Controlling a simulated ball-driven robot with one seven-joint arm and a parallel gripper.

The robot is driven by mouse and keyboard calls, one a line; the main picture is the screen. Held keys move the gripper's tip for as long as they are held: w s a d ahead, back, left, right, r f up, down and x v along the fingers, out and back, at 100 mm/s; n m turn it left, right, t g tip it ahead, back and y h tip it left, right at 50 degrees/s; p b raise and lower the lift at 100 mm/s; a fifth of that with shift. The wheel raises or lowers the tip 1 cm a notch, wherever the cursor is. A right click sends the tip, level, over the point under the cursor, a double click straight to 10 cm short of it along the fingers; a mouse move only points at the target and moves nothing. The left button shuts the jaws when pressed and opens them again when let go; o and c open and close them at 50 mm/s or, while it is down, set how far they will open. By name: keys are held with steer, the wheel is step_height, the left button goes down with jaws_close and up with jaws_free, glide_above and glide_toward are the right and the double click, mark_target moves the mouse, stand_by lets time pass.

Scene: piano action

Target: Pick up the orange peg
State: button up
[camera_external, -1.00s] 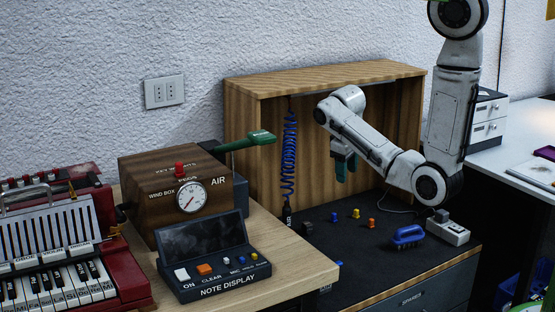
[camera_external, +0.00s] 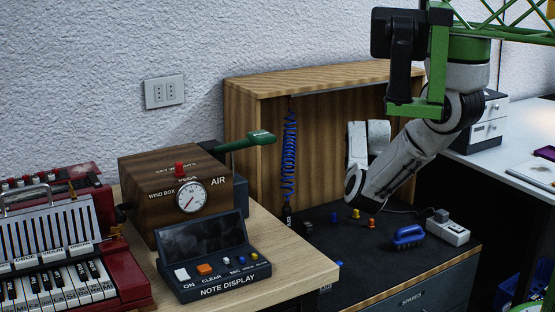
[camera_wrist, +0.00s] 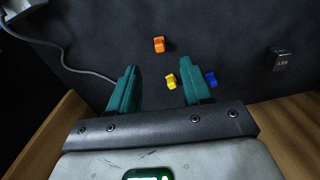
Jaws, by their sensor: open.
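The orange peg (camera_wrist: 158,44) is on the dark bench surface in the wrist view, beyond the fingertips and roughly centred between them. It also shows in the external view (camera_external: 371,222), right of the yellow peg. My gripper (camera_wrist: 160,68) is open and empty, with its two green fingers apart. The fingers are hidden by my arm in the external view. The height of the fingers above the surface is unclear.
A yellow peg (camera_wrist: 170,81) appears between the fingers, and a blue peg (camera_wrist: 211,79) beside the right finger. A blue-handled object (camera_external: 408,236) and a white power strip (camera_external: 447,232) lie to the right. A wooden cabinet (camera_external: 330,77) encloses the back.

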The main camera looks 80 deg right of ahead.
mark_target(371, 219)
step_height(371, 219, down, 9)
steer(key=b, duration=0.2)
steer(key=shift+w+d+f+b, duration=0.1)
steer(key=shift+b, duration=0.25)
steer(key=shift+c, duration=0.5)
jaws_close()
